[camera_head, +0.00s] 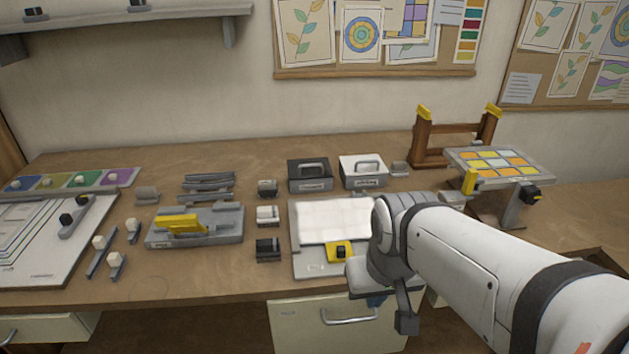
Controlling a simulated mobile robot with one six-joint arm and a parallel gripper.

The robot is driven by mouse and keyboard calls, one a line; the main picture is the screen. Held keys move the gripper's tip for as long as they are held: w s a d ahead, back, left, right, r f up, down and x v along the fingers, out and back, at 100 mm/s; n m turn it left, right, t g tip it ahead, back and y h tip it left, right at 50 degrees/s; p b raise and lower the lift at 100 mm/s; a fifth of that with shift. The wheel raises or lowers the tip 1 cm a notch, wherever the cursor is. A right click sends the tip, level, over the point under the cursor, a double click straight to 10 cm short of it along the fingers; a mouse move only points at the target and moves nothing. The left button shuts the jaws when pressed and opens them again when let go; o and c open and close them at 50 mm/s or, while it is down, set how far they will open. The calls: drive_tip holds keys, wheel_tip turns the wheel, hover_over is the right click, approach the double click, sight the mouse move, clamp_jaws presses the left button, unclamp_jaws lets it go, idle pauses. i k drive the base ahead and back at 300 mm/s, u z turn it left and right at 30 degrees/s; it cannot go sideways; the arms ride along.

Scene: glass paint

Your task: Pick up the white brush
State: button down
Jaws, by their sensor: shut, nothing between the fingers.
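I cannot tell for sure which thing is the white brush. A small white-topped block (268,215) stands mid-table between two dark ones. Several grey sticks with pale cube ends lie at the left, one of them a pale-ended stick (98,243). My gripper (405,321) is at the end of my arm, low at the table's front edge, right of these things and apart from them. It is shut and empty. Its fingertips are not clear in this view.
A white sheet on a grey board (316,267) lies just left of my arm. Behind are a dark box (309,188) and a white box (361,182) with handles. A yellow-handled tool (182,223) lies on a grey tray. A wooden stand (424,140) and tiled panel (475,154) are at right.

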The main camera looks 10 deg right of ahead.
sight(269, 215)
drive_tip(key=z, duration=0.05)
drive_tip(key=k, duration=1.15)
drive_tip(key=u, duration=0.8)
drive_tip(key=i, duration=1.65)
drive_tip(key=z, duration=0.4)
